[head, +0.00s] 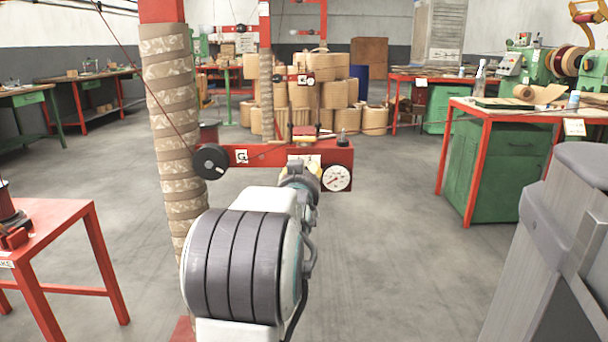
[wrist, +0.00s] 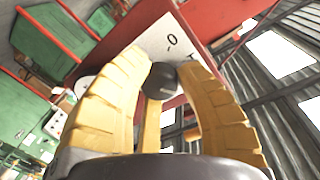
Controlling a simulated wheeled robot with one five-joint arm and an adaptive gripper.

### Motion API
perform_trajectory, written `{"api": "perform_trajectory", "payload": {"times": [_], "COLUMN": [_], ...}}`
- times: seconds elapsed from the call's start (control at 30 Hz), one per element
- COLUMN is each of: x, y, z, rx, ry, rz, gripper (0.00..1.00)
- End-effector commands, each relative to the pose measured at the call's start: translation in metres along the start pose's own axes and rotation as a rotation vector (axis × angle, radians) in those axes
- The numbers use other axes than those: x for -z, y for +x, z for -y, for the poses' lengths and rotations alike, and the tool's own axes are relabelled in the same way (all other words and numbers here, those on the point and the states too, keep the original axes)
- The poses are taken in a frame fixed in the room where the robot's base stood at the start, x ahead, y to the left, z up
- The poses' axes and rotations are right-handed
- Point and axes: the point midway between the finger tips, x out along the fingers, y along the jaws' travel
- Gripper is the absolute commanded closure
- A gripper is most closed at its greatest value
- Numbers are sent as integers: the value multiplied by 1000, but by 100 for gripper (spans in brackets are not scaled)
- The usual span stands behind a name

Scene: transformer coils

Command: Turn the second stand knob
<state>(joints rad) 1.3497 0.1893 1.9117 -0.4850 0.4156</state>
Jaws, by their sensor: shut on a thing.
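The black stand knob (wrist: 161,81) sits in front of a white marked plate (wrist: 165,42) on a red housing in the wrist view. My gripper's yellow fingers (wrist: 172,76) are shut around it, one on each side. In the head view, my gripper (head: 314,167) is at the front of the near stand's red box (head: 337,155), left of its round white dial (head: 336,178). My arm hides the knob there. The plate's marks are only partly readable.
A wrapped post (head: 173,110) rises close left of my arm, with a black wheel (head: 210,161) beside it. A red table (head: 60,229) stands left and a red-and-green bench (head: 487,165) right. Another stand (head: 293,78) and coils (head: 300,103) are behind. Floor between is clear.

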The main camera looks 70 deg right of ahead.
Motion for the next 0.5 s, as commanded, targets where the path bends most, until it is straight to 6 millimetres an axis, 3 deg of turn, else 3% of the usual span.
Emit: {"api": "perform_trajectory", "payload": {"times": [0.5], "x": [5], "y": [0], "z": [3], "rx": [2], "ry": [119], "rz": [-1], "gripper": [100]}}
